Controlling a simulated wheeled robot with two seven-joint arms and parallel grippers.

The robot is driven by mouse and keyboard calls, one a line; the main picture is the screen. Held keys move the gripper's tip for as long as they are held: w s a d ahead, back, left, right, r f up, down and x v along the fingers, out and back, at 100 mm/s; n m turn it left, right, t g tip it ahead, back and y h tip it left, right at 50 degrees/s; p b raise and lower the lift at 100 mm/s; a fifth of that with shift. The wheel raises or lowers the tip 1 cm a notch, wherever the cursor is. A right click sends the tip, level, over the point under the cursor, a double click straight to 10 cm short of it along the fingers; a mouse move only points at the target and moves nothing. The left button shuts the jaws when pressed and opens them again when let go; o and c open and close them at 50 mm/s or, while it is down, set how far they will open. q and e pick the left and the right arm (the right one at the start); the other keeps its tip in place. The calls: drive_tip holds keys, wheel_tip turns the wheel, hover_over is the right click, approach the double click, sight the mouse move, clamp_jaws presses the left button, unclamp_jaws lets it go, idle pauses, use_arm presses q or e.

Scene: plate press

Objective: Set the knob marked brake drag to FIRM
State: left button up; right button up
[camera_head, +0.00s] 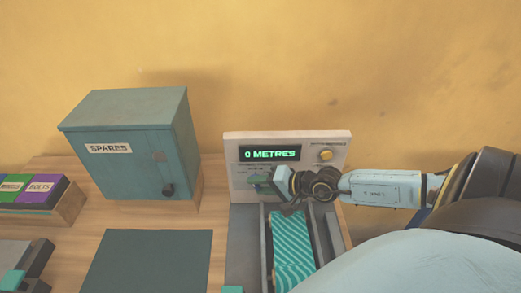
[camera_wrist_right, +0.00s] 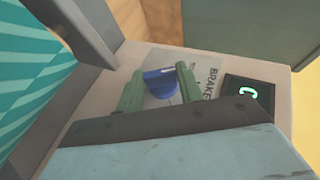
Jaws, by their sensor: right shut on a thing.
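The pale control panel (camera_head: 290,140) stands at the back of the grey machine, and its display (camera_head: 270,153) reads 0 METRES. The blue knob (camera_wrist_right: 160,82) sits on the panel beside a label (camera_wrist_right: 211,82) on which BRAKE can be read. My right gripper (camera_head: 262,184) reaches in from the right to the panel's lower left. In the right wrist view its two green fingers are on either side of the blue knob, shut on it. The gripper hides most of the knob and its scale, so I cannot read its setting. My left gripper is not in view.
A yellow knob (camera_head: 325,155) is at the panel's right. Teal striped material (camera_head: 291,250) lies in the machine's channel below. A teal SPARES cabinet (camera_head: 130,150) stands to the left. A dark mat (camera_head: 150,260) lies clear in front of it, with labelled boxes (camera_head: 38,192) further left.

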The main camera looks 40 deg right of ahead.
idle(0.3)
drive_tip(key=o, duration=1)
drive_tip(key=p+v, duration=0.4)
drive_tip(key=v, duration=0.7)
drive_tip(key=shift+s+r, duration=0.2)
drive_tip(key=shift+p+v, duration=0.5)
drive_tip(key=shift+v, duration=0.45)
drive_tip(key=shift+d, duration=0.1)
